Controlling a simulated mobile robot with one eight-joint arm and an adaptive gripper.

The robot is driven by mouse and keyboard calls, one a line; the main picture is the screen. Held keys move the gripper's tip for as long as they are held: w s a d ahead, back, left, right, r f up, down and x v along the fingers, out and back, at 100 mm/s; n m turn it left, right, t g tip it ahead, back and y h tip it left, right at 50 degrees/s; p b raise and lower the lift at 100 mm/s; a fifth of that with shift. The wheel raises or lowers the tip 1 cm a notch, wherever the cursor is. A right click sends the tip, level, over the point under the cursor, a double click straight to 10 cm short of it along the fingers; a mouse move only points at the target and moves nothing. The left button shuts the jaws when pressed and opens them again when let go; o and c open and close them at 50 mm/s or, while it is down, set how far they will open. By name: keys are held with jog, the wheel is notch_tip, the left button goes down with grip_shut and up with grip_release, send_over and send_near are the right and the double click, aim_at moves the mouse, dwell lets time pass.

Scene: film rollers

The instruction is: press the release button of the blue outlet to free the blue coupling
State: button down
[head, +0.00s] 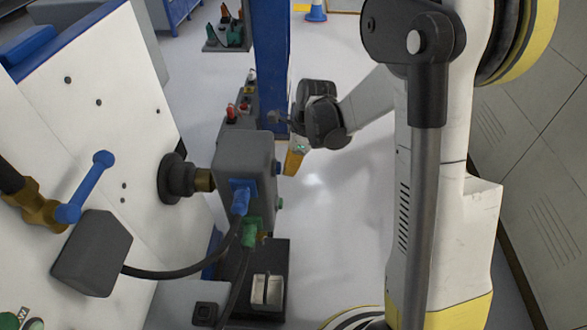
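The grey outlet box (243,155) is mounted on the white panel at centre left. The blue outlet (236,184) is on its near face, with the blue coupling (241,203) seated at it. A black hose runs from the coupling down and left. A small blue button (277,168) sticks out of the box's right side, level with the blue outlet. My gripper (279,119) is behind and to the right of the box, near its upper right corner, apart from the blue button as far as I can see. Its fingers are small and dark, so their opening is unclear.
A green coupling (250,230) hangs below the blue one, and a green button (280,203) is under the blue button. A blue post (270,60) stands behind the box. A blue-handled valve (85,190) is at left. Floor is clear right of the box.

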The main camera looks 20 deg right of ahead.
jog(key=shift+w+a, duration=0.35)
jog(key=shift+a, duration=0.5)
jog(key=shift+d, duration=0.1)
jog(key=s+d+r+p, duration=0.2)
jog(key=d+r+p, duration=0.2)
jog(key=r, duration=0.5)
jog(key=shift+s+d+r, duration=0.3)
jog(key=shift+d+r, duration=0.1)
jog(key=shift+d, duration=0.6)
